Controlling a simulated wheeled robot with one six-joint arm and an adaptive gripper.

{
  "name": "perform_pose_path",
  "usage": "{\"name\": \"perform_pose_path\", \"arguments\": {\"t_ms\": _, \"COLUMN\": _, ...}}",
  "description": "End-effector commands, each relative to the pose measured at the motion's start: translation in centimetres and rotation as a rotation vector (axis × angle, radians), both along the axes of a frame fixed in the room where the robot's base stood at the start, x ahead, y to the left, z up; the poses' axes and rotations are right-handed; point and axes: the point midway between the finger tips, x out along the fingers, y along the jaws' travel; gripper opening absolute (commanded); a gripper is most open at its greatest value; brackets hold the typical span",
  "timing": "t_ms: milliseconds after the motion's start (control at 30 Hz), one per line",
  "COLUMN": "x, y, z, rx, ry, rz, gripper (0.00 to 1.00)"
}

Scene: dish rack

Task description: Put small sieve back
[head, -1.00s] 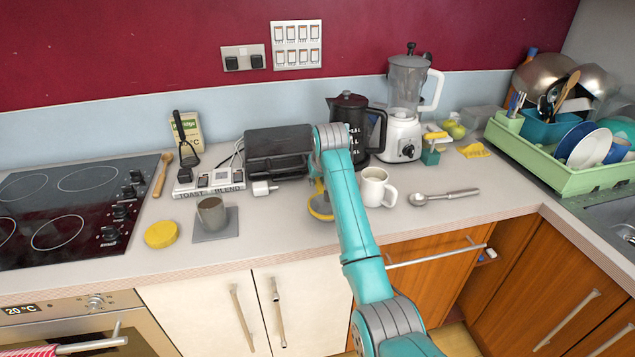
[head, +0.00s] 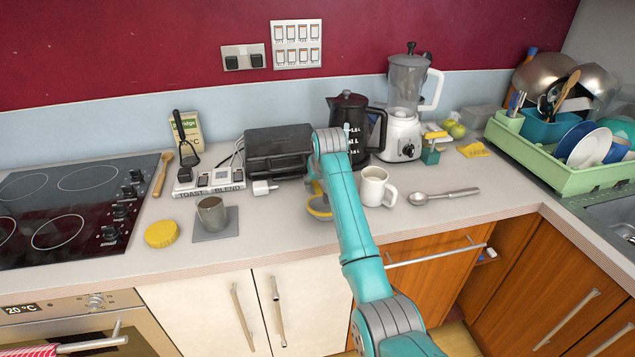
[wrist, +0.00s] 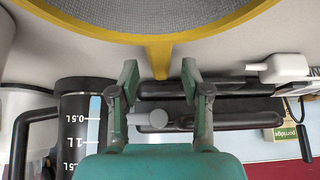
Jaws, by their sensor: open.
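The small sieve has a yellow rim and grey mesh. In the head view the sieve (head: 320,211) is at the counter, partly hidden by my arm. In the wrist view the sieve (wrist: 160,33) fills the top, with its short yellow handle pointing towards my gripper. My gripper (wrist: 160,72) is open, with one finger on each side of the handle's end. A gap shows between the handle and each finger. In the head view my gripper is mostly hidden behind my arm.
A white mug (head: 373,187) stands close to the right of my arm. A black kettle (head: 350,118) and dark grill (head: 279,150) stand behind. A ladle (head: 443,196) lies further right, before the green dish rack (head: 552,170).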

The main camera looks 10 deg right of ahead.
Motion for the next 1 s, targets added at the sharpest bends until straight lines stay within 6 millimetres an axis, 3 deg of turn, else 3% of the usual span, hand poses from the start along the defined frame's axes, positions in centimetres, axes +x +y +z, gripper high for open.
{"name": "perform_pose_path", "arguments": {"t_ms": 267, "x": -1.0, "y": 0.0, "z": 2.0, "rx": 0.0, "ry": -0.003, "rz": 0.0, "gripper": 0.47}}
{"name": "perform_pose_path", "arguments": {"t_ms": 700, "x": -5.2, "y": 0.0, "z": 8.9, "rx": 0.0, "ry": -0.002, "rz": 0.0, "gripper": 0.47}}
{"name": "perform_pose_path", "arguments": {"t_ms": 1000, "x": -6.3, "y": 0.0, "z": 10.5, "rx": 0.0, "ry": -0.001, "rz": 0.0, "gripper": 0.47}}
